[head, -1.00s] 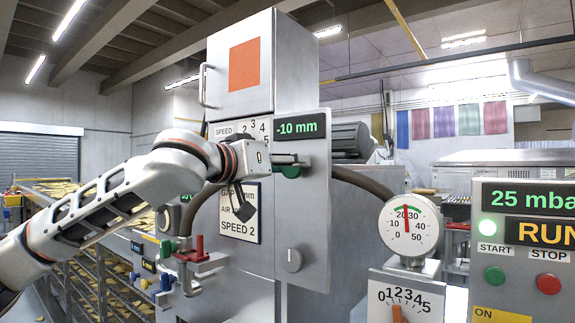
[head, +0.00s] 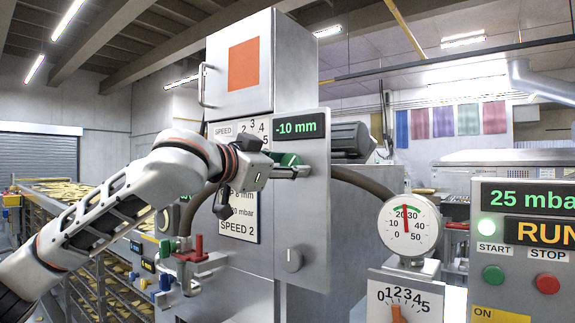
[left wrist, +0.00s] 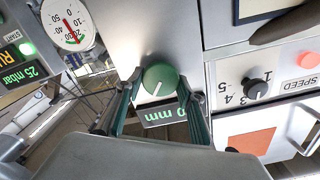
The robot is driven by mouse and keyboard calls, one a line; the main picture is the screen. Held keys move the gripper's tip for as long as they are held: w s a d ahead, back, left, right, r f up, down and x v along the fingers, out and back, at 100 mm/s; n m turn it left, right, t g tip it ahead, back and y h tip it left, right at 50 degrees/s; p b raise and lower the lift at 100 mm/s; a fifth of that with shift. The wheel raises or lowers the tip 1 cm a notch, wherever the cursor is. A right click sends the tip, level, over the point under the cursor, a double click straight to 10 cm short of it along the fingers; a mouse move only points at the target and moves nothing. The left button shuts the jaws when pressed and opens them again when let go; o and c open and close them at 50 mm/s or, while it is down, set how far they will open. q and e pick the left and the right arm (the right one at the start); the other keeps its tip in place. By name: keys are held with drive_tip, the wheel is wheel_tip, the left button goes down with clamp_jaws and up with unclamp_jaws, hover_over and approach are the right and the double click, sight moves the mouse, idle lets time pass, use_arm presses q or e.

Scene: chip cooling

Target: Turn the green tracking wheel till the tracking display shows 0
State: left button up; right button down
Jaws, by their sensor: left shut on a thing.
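The tracking display (head: 299,128) reads -10 mm in green on the steel cabinet. The green tracking wheel (left wrist: 160,82) is a round knob with a white pointer line, just below the display; in the head view my gripper mostly covers it. My left gripper (head: 288,166) is at the wheel. In the left wrist view, which is upside down, its two fingers (left wrist: 160,100) lie on either side of the wheel and are shut on it. The display (left wrist: 163,116) shows partly there between the fingers. My right gripper is in neither view.
A grey knob (head: 291,260) sits lower on the same panel. A round gauge (head: 408,226) stands to the right, near a control box (head: 524,268) with START and STOP buttons. A red-handled valve (head: 192,250) is below my left arm. A black speed knob (left wrist: 257,88) is near the wheel.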

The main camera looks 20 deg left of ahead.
use_arm(q)
drive_tip(key=m, duration=0.3)
drive_tip(key=shift+m, duration=0.4)
drive_tip(key=m, duration=0.3)
drive_tip(key=shift+m, duration=0.3)
drive_tip(key=shift+f+m, duration=0.15)
drive_tip(key=shift+m, duration=3.25)
drive_tip(key=shift+f+m, duration=0.15)
drive_tip(key=shift+m, duration=3.25)
drive_tip(key=shift+f+m, duration=0.15)
drive_tip(key=shift+m, duration=3.25)
drive_tip(key=shift+m, duration=0.3)
drive_tip(key=o, duration=1.1)
drive_tip(key=shift+a, duration=0.1)
